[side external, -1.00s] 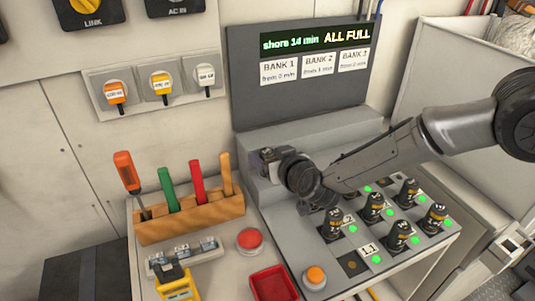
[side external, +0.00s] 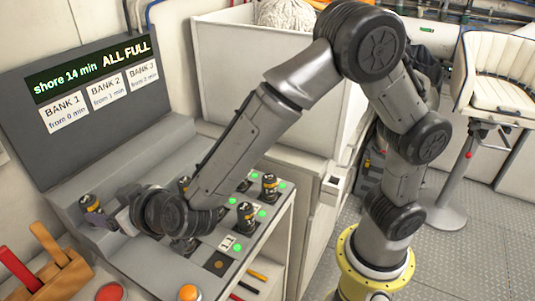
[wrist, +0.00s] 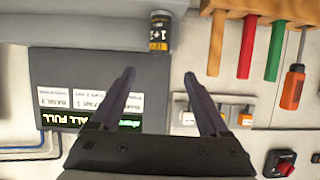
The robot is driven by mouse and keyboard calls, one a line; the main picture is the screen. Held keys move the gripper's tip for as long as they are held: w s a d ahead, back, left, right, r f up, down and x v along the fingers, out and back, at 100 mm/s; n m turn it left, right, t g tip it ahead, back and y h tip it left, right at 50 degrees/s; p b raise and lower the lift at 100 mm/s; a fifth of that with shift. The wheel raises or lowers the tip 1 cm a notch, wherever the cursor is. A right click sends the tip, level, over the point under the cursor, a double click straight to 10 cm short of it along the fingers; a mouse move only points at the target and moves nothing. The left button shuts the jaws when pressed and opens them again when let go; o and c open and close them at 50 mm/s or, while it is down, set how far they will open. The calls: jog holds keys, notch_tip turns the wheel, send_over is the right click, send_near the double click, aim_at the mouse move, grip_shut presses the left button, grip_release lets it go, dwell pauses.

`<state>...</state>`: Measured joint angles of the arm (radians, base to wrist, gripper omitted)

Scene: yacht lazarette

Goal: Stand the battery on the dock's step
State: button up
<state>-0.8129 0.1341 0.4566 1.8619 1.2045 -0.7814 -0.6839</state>
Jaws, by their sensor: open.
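The battery (side external: 92,203), dark with a yellow-orange band, stands on the grey dock's step (side external: 68,212) below the display panel. In the wrist view the battery (wrist: 160,32) is at top centre, its label facing me. My gripper (side external: 113,214) is just right of it in the side view. In the wrist view my gripper (wrist: 159,75) is open, with both fingertips short of the battery and clear space between. Several other batteries (side external: 246,216) stand in the dock's sockets beside green lights; my wrist hides some of them. One socket (side external: 219,264) at the front is empty.
The display panel (side external: 85,105) reads ALL FULL behind the dock. A wooden tool rack (side external: 50,275) stands at lower left, near a red button (side external: 110,291) and an orange button (side external: 188,292). A white bin wall (side external: 235,70) rises behind my arm.

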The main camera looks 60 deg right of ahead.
jog(key=s+d+r+n+g+y, duration=0.25)
jog(key=s+d+r+y, duration=0.35)
jog(key=d+r, duration=0.4)
jog(key=s+d+f+m+g+h, duration=0.1)
jog(key=s+d+f+g+h, duration=0.1)
jog(key=s+d, duration=0.6)
jog(key=s+d+f+m+g+h, duration=0.1)
jog(key=s+d+f+g+h, duration=0.2)
jog(key=s+d, duration=0.5)
jog(key=s+h, duration=0.1)
jog(key=s, duration=0.5)
jog(key=shift+s+d+f, duration=0.25)
jog(key=shift+s+f, duration=0.1)
jog(key=shift+f, duration=0.05)
